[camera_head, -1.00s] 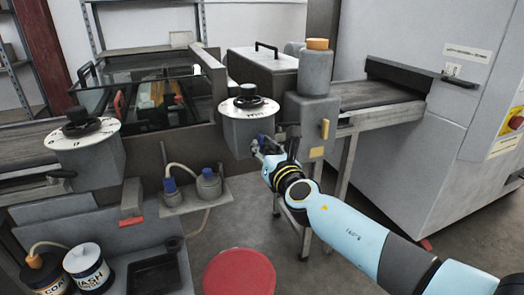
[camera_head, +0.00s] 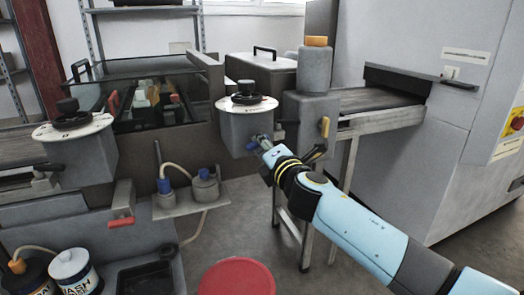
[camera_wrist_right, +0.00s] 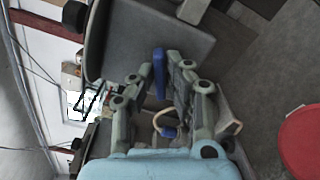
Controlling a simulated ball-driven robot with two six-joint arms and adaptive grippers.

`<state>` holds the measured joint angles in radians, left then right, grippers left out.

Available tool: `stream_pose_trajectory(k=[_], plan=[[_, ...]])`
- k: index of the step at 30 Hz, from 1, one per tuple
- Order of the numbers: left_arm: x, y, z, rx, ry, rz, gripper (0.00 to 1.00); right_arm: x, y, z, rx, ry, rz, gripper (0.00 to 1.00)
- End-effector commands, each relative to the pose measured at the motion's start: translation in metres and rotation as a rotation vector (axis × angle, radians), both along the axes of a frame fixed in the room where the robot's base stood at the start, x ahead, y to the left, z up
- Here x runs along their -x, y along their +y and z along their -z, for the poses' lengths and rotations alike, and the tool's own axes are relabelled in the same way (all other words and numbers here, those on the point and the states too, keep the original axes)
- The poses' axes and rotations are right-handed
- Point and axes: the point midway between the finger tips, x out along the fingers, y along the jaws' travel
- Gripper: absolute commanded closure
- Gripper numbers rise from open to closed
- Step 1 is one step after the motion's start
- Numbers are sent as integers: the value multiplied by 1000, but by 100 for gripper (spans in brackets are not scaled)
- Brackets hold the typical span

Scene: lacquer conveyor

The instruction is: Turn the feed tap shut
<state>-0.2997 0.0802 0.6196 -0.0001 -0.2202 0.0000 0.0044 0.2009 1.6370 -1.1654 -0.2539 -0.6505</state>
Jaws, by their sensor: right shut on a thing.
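The feed tap's blue lever (camera_wrist_right: 159,72) shows in the right wrist view between the two fingers of my right gripper (camera_wrist_right: 157,66). It sits at the side of a grey box, and the fingers are closed on it. In the head view my right gripper (camera_head: 261,143) is at the lower right of the grey box (camera_head: 240,132) with a round dial (camera_head: 247,99) on top. Only a small bit of blue (camera_head: 252,146) shows there; the rest of the lever is hidden by the fingers. My left gripper is not in view.
A red round top (camera_head: 237,278) is in front. A second dial box (camera_head: 80,157) is at left.

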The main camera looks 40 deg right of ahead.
Motion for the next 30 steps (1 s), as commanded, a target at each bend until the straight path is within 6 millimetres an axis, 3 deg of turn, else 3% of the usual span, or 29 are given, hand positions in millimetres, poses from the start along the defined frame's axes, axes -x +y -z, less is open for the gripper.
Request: stream_pose_trajectory(k=[15, 30], plan=[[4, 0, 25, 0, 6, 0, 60, 1, -1, 5, -358, -83, 1, 100], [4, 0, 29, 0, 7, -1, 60, 1, -1, 4, -446, -105, 2, 100]])
